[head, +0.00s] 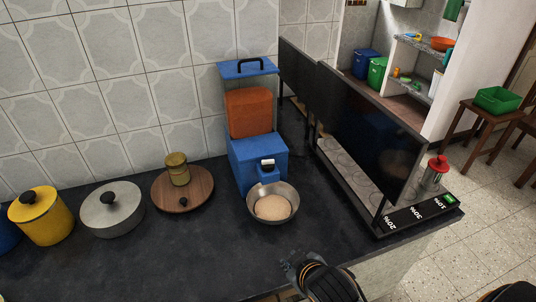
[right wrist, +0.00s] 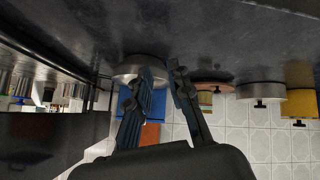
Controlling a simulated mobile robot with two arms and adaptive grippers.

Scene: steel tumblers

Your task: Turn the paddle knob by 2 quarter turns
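The blue dispenser (head: 258,152) stands on the dark counter against the tiled wall, with an orange hopper (head: 250,112) on it. Its small pale paddle knob (head: 267,164) is on the front, above the spout. A steel bowl (head: 286,211) holding grain (head: 273,207) stands below the spout. My right gripper (head: 296,268) is in front of the bowl, near the counter's front edge, apart from the dispenser. In the right wrist view, turned upside down, my right gripper (right wrist: 160,72) has its fingers apart and empty, with the bowl (right wrist: 128,70) beyond. The knob cannot be made out there. My left gripper is not in view.
A round wooden board (head: 200,189) with a small jar (head: 177,168), a grey lidded pot (head: 112,212) and a yellow canister (head: 42,217) stand to the left. A dark-panelled unit (head: 365,130) stands close on the right. The counter left of the bowl is clear.

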